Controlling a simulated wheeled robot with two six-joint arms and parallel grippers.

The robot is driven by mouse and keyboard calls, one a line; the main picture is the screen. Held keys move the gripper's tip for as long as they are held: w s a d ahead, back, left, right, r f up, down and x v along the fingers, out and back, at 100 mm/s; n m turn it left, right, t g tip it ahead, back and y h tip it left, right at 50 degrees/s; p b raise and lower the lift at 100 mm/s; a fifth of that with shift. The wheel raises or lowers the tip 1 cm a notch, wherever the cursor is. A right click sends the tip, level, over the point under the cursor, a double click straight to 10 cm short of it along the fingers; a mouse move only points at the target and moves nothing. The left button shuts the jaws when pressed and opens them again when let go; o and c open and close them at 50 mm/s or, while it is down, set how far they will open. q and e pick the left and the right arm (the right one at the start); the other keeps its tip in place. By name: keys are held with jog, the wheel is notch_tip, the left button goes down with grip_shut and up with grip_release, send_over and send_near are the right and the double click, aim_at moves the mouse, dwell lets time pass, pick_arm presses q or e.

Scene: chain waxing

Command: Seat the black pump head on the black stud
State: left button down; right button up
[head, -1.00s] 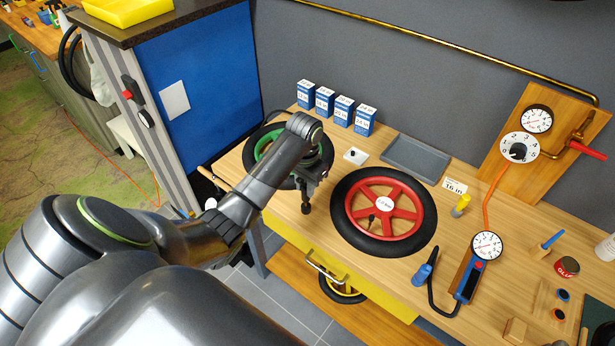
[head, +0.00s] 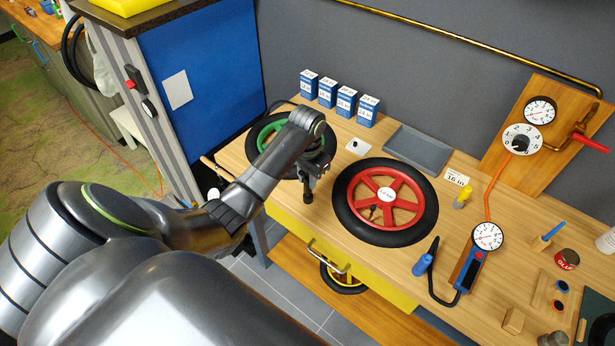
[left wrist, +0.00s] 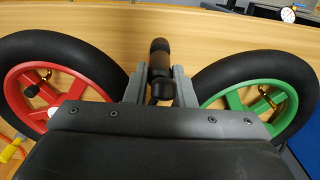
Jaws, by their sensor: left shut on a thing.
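My left gripper (head: 308,190) points down over the wooden bench, between the green-rimmed wheel and the red-rimmed wheel. In the left wrist view its two grey fingers (left wrist: 161,82) are shut on a black, roughly cylindrical piece, which I take for the black pump head (left wrist: 160,62). A small white plate (head: 351,149) with a black stud (head: 356,145) on it lies behind and to the right of the gripper. The held piece is apart from the stud. My right gripper is not in view.
The red wheel (head: 348,188) lies right of the gripper and the green wheel (head: 257,135) behind it, partly hidden by my arm. Several blue boxes (head: 346,102) and a grey tray (head: 419,149) stand at the back. A gauge (head: 487,237) with a blue-ended hose (head: 422,265) lies at the right.

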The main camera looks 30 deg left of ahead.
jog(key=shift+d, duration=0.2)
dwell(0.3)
pick_arm(q)
jog(key=shift+f, duration=1.05)
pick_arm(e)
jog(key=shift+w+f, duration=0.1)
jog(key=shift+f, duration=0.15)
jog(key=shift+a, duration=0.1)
pick_arm(q)
jog(key=c, duration=1.1)
grip_release()
jog(key=shift+c, duration=0.2)
